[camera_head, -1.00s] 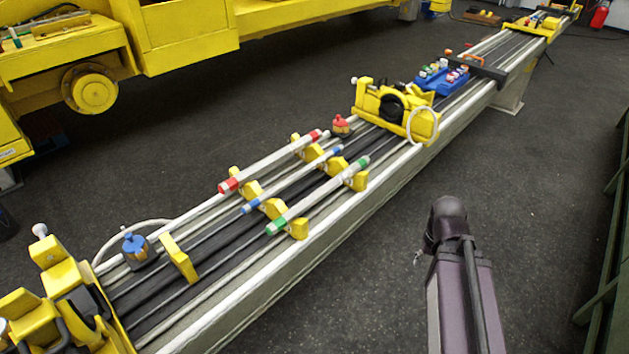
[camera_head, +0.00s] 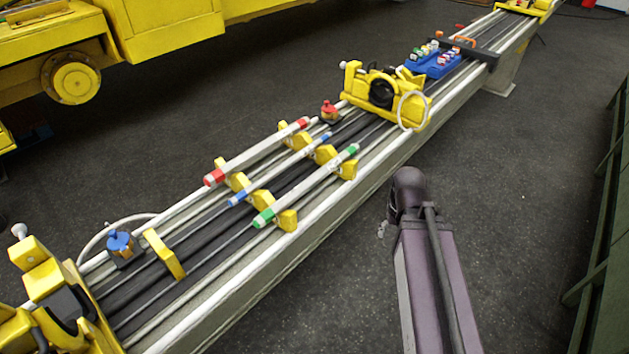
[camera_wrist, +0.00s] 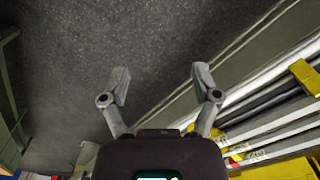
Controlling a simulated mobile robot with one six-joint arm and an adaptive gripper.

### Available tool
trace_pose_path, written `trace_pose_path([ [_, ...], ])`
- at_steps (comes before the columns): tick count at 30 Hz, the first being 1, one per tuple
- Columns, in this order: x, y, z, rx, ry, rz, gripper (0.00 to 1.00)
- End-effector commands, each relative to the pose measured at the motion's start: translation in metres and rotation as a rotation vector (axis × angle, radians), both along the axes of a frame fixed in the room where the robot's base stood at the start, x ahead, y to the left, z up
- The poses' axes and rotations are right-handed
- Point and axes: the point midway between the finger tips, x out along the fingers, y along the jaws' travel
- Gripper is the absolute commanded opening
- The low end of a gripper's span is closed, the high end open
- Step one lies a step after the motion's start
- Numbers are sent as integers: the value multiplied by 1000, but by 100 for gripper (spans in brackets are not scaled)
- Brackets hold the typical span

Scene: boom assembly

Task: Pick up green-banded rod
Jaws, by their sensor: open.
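The green-banded rod (camera_head: 308,184) is a pale bar with a green band at each end. It lies in yellow cradles on the long rail bench in the head view, nearest the floor side. A blue-banded rod (camera_head: 279,169) and a red-banded rod (camera_head: 256,153) lie beside it, roughly parallel. My gripper (camera_wrist: 160,85) is open and empty in the wrist view, its two fingers spread above the dark floor. Rods and yellow cradles show at the right of that view; I cannot tell which rod is which there. In the head view the gripper does not show clearly.
The bench carries a yellow clamp unit (camera_head: 385,92), a blue tray (camera_head: 434,65) with small parts, a red-topped piece (camera_head: 329,112) and a blue-topped piece (camera_head: 123,248). Yellow machinery (camera_head: 170,29) stands behind. Dark floor lies open between the bench and the green structure (camera_head: 603,200) at right.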

Motion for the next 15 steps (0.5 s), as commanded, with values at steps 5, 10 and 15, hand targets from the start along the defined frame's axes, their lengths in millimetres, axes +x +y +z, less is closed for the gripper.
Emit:
trace_pose_path([
  [5,13,12,4,0,0,87,86],
  [10,37,25,11,0,0,271,86],
  [15,70,44,20,0,1,542,86],
])
